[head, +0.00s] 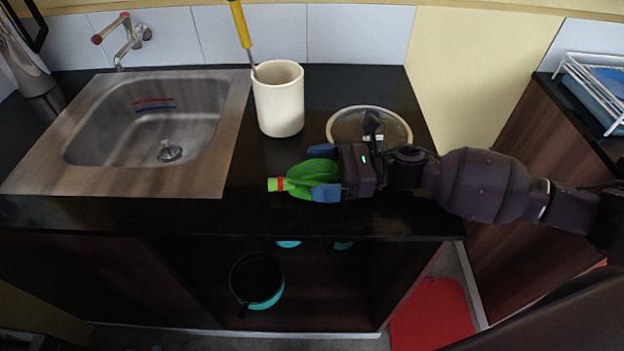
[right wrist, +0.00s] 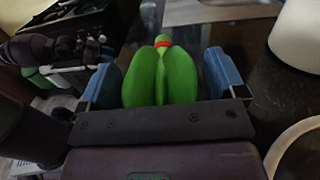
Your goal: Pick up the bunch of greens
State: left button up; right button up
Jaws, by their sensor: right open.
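The bunch of greens (head: 297,181) lies on the black countertop near its front edge. It is bright green with a red band and a paler stub end pointing left. My right gripper (head: 324,178) comes in from the right, with its blue fingers on either side of the greens. In the right wrist view the greens (right wrist: 160,78) sit between the two open fingers (right wrist: 160,80), with a small gap on each side. The jaws are open, not closed on the greens.
A cream cup (head: 279,100) with a yellow-handled utensil stands behind the greens. A round glass-like lid or dish (head: 400,127) lies behind my right gripper. A steel sink (head: 125,145) is to the left. A dark pot (head: 258,303) is on the shelf below.

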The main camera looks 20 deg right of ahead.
jog(key=c, duration=1.1)
jog(key=shift+o, duration=0.2)
